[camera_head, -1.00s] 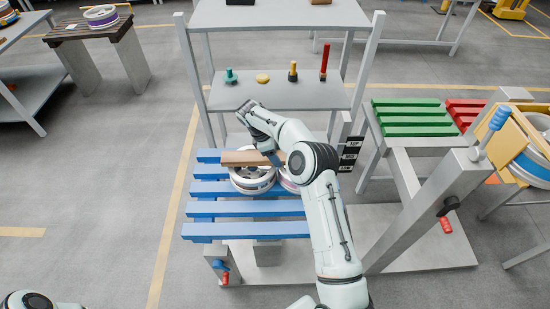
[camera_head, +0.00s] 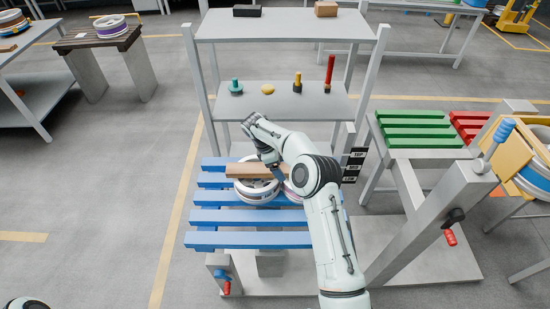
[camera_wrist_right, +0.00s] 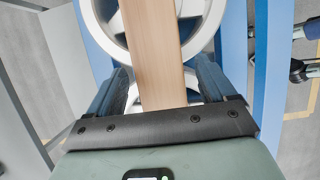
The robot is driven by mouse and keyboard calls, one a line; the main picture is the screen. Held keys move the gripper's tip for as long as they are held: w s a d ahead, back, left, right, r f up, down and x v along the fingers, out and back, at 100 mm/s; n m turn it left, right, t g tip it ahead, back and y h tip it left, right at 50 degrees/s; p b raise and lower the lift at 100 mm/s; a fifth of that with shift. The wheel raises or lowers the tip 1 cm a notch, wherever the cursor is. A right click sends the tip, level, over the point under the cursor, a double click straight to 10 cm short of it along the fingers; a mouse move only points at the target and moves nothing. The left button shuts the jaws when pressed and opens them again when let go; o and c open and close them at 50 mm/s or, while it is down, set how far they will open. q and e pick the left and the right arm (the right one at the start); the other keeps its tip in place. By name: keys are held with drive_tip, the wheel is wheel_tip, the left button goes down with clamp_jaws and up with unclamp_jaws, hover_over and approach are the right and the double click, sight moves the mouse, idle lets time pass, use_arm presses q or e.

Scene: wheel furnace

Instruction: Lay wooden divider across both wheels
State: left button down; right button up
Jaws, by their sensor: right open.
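The wooden divider (camera_head: 240,170) is a light-brown plank lying flat over the wheels on the blue slatted table (camera_head: 250,239). The left white wheel (camera_head: 255,193) shows under it; the other wheel (camera_head: 292,188) is mostly hidden by my right arm. My right gripper (camera_head: 275,172) is at the divider's right part, pointing down. In the right wrist view my right gripper (camera_wrist_right: 160,85) is open, with a finger on each side of the divider (camera_wrist_right: 155,45) and gaps between. A wheel rim (camera_wrist_right: 103,35) shows beneath the plank. My left gripper is out of view.
A grey shelf (camera_head: 315,107) behind the table holds several small coloured parts. A green slatted table (camera_head: 415,135) stands to the right, beside a grey slanted post (camera_head: 430,215) with a blue-handled lever (camera_head: 497,138). The floor on the left is open.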

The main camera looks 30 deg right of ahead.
drive_tip(key=v, duration=1.2)
drive_tip(key=shift+f, duration=0.1)
